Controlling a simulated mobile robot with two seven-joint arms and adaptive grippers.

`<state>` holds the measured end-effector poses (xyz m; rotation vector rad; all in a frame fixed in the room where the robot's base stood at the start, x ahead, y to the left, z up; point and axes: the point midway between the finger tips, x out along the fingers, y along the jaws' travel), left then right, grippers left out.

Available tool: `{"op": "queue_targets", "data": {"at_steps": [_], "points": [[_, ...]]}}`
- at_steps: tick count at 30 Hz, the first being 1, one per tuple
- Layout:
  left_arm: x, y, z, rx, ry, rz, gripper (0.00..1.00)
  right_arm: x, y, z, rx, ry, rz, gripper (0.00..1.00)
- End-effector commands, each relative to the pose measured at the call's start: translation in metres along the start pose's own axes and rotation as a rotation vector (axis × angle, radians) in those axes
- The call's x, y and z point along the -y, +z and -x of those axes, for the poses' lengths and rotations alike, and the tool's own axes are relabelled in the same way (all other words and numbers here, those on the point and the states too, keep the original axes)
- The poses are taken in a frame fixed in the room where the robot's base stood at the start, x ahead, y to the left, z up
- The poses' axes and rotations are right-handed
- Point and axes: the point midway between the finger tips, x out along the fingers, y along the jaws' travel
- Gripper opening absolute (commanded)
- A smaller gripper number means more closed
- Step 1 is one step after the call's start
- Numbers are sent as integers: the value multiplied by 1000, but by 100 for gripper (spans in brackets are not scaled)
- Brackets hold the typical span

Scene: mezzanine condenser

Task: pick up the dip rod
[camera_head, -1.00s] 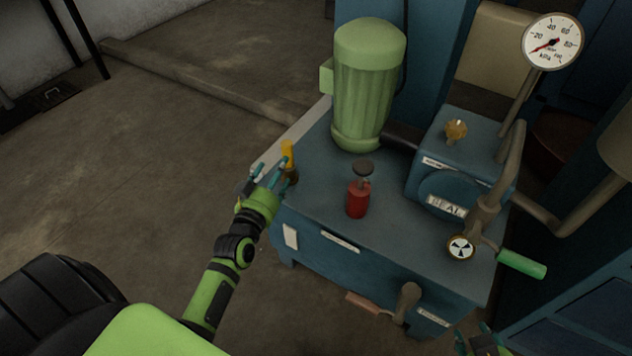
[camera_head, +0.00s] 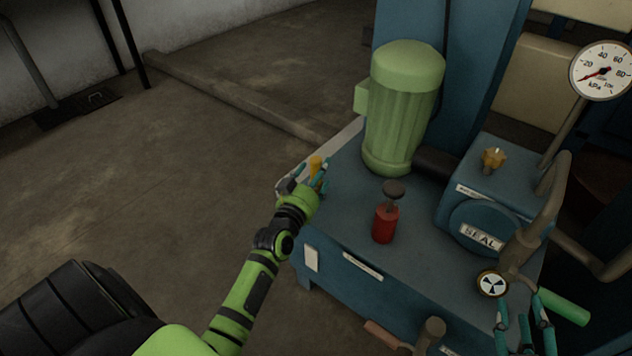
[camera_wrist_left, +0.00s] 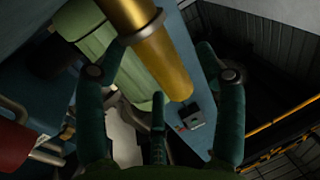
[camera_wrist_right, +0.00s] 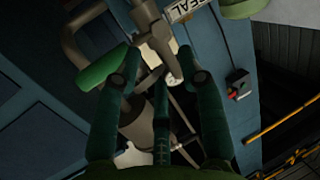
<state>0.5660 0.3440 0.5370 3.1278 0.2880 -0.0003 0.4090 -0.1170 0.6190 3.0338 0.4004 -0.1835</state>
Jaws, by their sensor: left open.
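The dip rod, as I take it, is the short yellow piece (camera_head: 315,164) standing at the left corner of the blue tank top. My left gripper (camera_head: 308,184) is at it, and its fingers hide the rod's lower part. In the left wrist view the rod (camera_wrist_left: 163,58) is a thick brass-yellow cylinder with a collar, passing between the spread fingers of the open left gripper (camera_wrist_left: 160,85). I see no clear grip on it. My right gripper (camera_head: 525,322) is open and empty, in front of the tank's right side near the green handle (camera_head: 563,307).
On the blue tank (camera_head: 345,225) stand a green motor (camera_head: 403,115), a red piece with a dark knob (camera_head: 385,224) and a pump block with a brass cap (camera_head: 494,158). A pressure gauge (camera_head: 601,71) rises at the right. The floor (camera_head: 150,200) at left is open.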

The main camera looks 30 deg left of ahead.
Motion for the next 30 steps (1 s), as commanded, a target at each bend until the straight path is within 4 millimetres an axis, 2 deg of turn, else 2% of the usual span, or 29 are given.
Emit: {"op": "queue_targets", "data": {"at_steps": [3,6,14,15,19,20,30], "points": [[0,0,-10,-2,-1,0,70,4,-17,0,-92,-9,4,40],[0,0,-14,0,-1,0,70,6,-25,0,-133,-13,6,40],[0,-1,-15,0,0,-1,70,6,-29,1,-147,-14,6,40],[0,-1,-15,0,0,-1,62,6,-29,1,-147,-14,6,40],[0,0,-14,0,0,-1,10,6,-29,1,-146,-14,6,40],[0,0,-14,0,0,-1,5,6,-29,1,-146,-14,6,40],[0,-1,-14,-1,0,-1,5,6,-27,1,-140,-13,5,40]]}}
